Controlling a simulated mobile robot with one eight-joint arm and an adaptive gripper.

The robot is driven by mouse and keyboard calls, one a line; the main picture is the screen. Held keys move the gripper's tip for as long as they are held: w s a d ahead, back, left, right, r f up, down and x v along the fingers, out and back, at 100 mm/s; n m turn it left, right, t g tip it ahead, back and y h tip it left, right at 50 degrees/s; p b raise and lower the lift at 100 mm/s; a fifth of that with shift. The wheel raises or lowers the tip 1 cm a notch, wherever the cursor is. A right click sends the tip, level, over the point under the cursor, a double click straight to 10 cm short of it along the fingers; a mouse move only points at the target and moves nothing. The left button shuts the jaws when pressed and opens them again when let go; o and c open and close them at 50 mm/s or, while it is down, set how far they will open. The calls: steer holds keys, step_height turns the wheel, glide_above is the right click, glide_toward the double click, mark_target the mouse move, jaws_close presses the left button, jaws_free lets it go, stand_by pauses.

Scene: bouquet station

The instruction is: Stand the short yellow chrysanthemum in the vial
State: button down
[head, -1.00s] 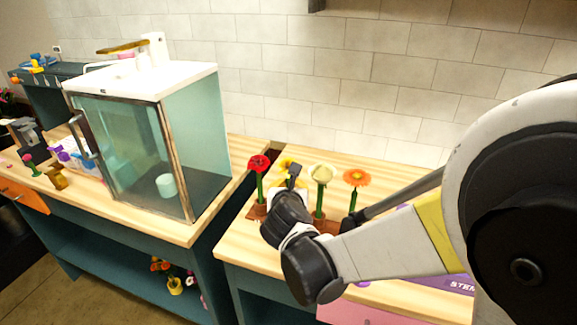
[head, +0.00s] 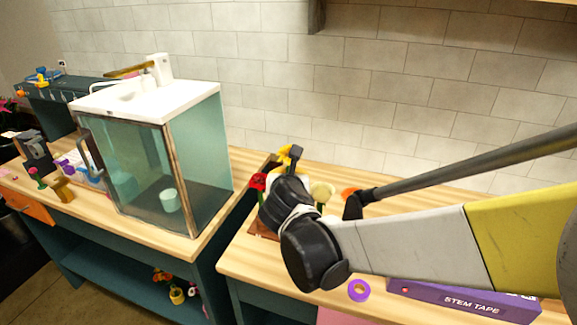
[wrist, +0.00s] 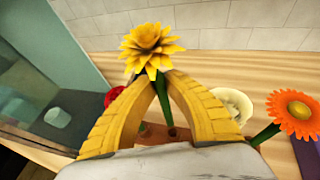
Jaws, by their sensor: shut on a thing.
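The yellow chrysanthemum (wrist: 152,45) is upright between the fingers of my gripper (wrist: 160,82), which is shut on its green stem just below the bloom. In the head view the bloom (head: 283,157) shows behind my gripper (head: 291,168), above the red flower beside it. The stem's lower end is over or at the brown rack (wrist: 152,130); I cannot tell whether it is clear. A pale cup-like vessel (head: 169,200), perhaps the vial, stands inside the glass-sided cabinet (head: 205,150) to the left. It also shows in the wrist view (wrist: 57,117).
A red flower (head: 258,181), a cream flower (head: 322,191) and an orange flower (wrist: 297,113) stand close around my gripper. Purple tape (head: 359,290) and a stem tape box (head: 455,298) lie at the right front.

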mark_target(289, 147)
steer(key=shift+r+p, duration=2.7)
steer(key=shift+r, duration=1.15)
steer(key=shift+f, duration=0.1)
